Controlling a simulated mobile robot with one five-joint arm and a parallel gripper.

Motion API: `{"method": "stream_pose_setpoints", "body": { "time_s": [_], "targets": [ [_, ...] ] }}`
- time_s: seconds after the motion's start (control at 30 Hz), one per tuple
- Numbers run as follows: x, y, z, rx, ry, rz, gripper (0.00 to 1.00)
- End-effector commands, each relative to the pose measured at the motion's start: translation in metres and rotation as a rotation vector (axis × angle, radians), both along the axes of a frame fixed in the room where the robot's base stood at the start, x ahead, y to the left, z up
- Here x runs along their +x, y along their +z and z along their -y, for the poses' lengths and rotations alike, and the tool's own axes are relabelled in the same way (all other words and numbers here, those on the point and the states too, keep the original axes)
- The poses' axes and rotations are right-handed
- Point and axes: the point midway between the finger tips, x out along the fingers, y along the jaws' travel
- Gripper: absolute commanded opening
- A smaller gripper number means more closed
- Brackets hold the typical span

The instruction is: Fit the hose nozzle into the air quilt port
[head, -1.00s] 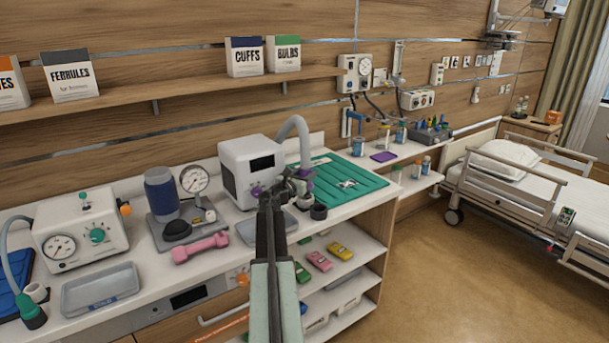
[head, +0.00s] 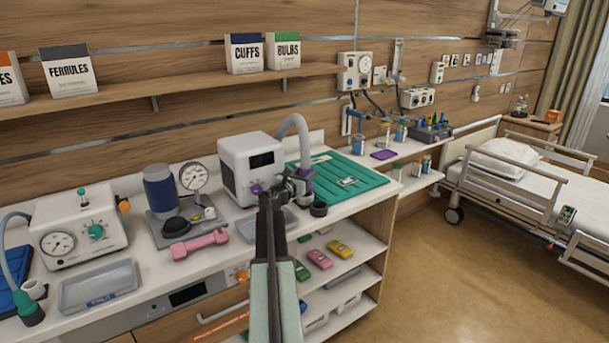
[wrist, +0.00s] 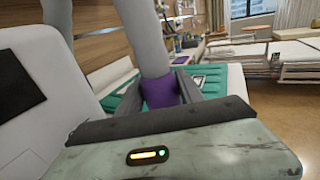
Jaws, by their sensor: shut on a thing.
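My gripper (head: 297,186) is shut on the hose nozzle, whose purple collar (wrist: 160,92) shows between the fingers in the wrist view. The pale grey hose (head: 297,122) arcs from the white blower unit (head: 236,178) down to the nozzle. The green air quilt (head: 362,188) lies flat on the counter behind and right of my gripper. A dark ring (head: 318,208) sits at its near left corner, just right of and below the nozzle; I cannot tell whether it is the port. The nozzle's tip is hidden.
The white unit stands close left of my gripper. A grey tray (head: 244,229), a pink dumbbell (head: 199,242) and a gauge stand (head: 190,229) are further left. Open shelves (head: 335,270) with small coloured items lie below the counter. The bed (head: 520,185) is far right, with clear floor before it.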

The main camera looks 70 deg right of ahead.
Motion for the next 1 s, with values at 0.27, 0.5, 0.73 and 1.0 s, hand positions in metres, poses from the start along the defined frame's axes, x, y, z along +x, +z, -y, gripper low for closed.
{"method": "stream_pose_setpoints", "body": {
  "time_s": [0.27,0.5,0.73,1.0],
  "targets": [
    [0.0,-0.007,0.0,0.0,0.0,0.0,0.05],
    [0.0,-0.011,0.0,0.0,0.001,0.0,0.05],
    [0.001,-0.016,0.0,0.0,0.001,0.0,0.05],
    [0.001,-0.021,0.0,0.0,0.001,0.0,0.05]
  ]
}}
